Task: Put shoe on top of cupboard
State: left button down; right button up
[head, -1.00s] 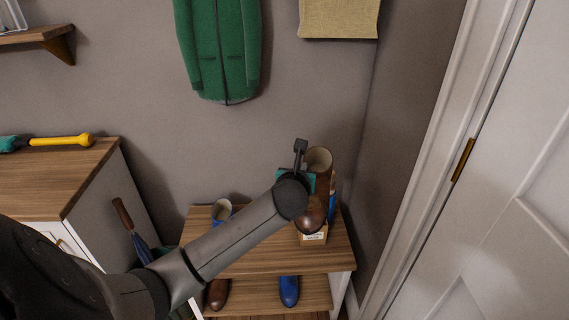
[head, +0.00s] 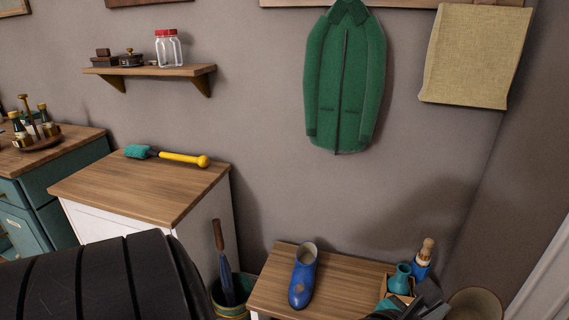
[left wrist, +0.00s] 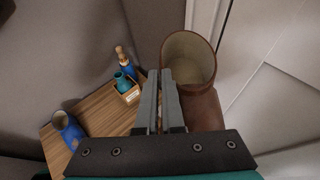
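A brown boot (head: 473,304) shows at the bottom right of the head view, its round opening facing up. In the left wrist view the boot (left wrist: 203,105) is right beside and behind the fingers. My left gripper (left wrist: 160,88) has its fingers close together at the boot's side and appears to grip its wall; it is partly cut off in the head view (head: 415,310). The boot seems held above and beside the low shoe rack. A white cupboard (head: 140,195) with a wooden top stands at left. My right gripper is not in view.
A brush with a yellow handle (head: 185,159) lies along the cupboard top's back edge; the front is clear. The rack (head: 345,290) bears a blue shoe (head: 303,275) and a small box with bottles (head: 400,281). An umbrella stand (head: 230,297) stands between. A shelf (head: 150,71) hangs above.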

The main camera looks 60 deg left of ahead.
aim_at(133, 183)
jog(key=k+j, duration=0.85)
jog(key=j, duration=0.25)
jog(key=k+j, duration=0.15)
jog(key=j, duration=0.3)
jog(key=k+j+u, duration=0.1)
jog(key=j, duration=0.35)
jog(key=k+j, duration=0.15)
jog(key=j, duration=0.3)
jog(key=k+j, duration=0.1)
jog(key=j, duration=0.35)
jog(key=l+u, duration=0.05)
